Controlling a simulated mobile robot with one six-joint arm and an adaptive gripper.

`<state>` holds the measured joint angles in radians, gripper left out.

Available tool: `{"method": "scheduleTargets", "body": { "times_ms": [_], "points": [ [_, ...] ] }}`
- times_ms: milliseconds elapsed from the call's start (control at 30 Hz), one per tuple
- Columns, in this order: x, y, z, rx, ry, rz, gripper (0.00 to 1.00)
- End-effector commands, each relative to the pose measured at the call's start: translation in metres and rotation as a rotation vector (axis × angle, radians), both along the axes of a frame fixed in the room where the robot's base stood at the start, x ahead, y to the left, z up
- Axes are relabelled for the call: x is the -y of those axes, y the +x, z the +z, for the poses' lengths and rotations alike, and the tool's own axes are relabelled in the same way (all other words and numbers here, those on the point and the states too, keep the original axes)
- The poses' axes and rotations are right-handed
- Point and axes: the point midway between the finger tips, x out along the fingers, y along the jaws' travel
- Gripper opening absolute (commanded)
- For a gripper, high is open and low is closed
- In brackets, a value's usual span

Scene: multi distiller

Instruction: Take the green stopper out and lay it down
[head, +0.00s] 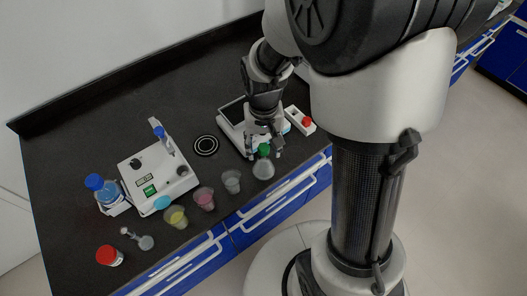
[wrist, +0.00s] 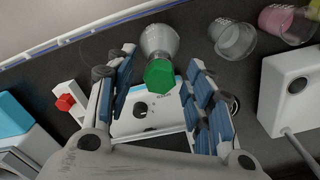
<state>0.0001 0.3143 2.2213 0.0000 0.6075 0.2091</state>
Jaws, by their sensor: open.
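The green stopper (head: 264,149) sits in the mouth of a clear flask (head: 263,169) that stands upright near the bench's front edge. In the wrist view the hexagonal green stopper (wrist: 159,75) shows beyond my fingertips with the flask (wrist: 159,41) behind it. My gripper (head: 264,140) is open and empty, close to the stopper. In the wrist view my gripper (wrist: 158,88) has its two blue-padded fingers spread left and right of the stopper. I see a gap on both sides, and the exact height between fingers and stopper is hard to tell.
A white device (head: 232,117) stands behind the gripper, with a red-button box (head: 300,120) to its right. Left of the flask are beakers with clear, pink (head: 204,198) and yellow (head: 176,217) contents. A black ring disc (head: 205,145) lies on the bench (head: 80,145) with bare surface around it.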

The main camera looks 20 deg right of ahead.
Motion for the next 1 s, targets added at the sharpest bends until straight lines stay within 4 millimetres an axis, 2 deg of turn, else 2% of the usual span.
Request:
{"method": "scheduleTargets", "body": {
  "times_ms": [67,267,767,1000],
  "points": [
    [0.0,0.0002,-0.0085,0.0,0.0,0.0,0.48],
    [0.0,0.0006,-0.0073,0.002,0.0,0.0,0.48],
    [0.0001,0.0005,-0.0071,0.002,0.0,0.0,0.15],
    [0.0001,0.0005,-0.0071,0.002,0.0,0.0,0.15]
  ]
}}
